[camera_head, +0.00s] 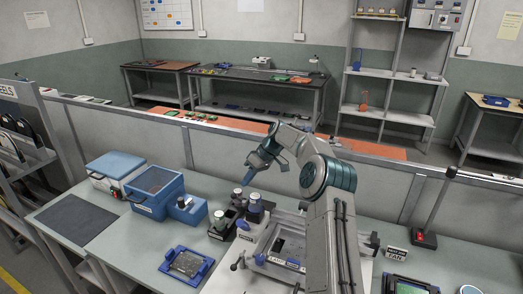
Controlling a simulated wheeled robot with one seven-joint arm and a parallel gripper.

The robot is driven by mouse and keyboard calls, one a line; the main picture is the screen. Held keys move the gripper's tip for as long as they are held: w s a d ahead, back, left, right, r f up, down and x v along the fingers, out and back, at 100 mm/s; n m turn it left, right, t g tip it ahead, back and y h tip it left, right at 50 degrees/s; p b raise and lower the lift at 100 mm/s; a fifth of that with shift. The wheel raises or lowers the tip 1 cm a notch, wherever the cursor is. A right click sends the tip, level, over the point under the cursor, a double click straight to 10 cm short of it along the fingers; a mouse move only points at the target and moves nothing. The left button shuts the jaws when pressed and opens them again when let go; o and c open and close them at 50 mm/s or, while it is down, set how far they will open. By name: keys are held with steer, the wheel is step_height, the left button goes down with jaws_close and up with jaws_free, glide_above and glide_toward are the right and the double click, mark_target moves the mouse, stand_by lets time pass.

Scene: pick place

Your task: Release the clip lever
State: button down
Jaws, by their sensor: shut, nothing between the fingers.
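My gripper (250,175) is raised above the workbench, left of my arm's elbow, with its fingers pointing down and to the left. Its fingers are together and hold nothing. Below it and to the right, a pale metal fixture (257,238) with a dark board area inside stands on the bench, partly hidden by my arm. Small dark knobs or levers (238,263) show at its front left. I cannot tell which part is the clip lever, or its position. My gripper is well apart from the fixture.
Dark cylinders with pale tops (254,205) stand behind the fixture, below my gripper. A blue-framed board (187,263) lies to its left. Blue boxes (155,190) and a dark mat (77,223) are farther left. A red-button box (425,239) stands right. The bench's front left is clear.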

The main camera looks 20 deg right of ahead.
steer(key=v, duration=0.9)
steer(key=shift+w+d+r, duration=0.2)
steer(key=shift+w+r, duration=0.2)
steer(key=shift+w, duration=0.3)
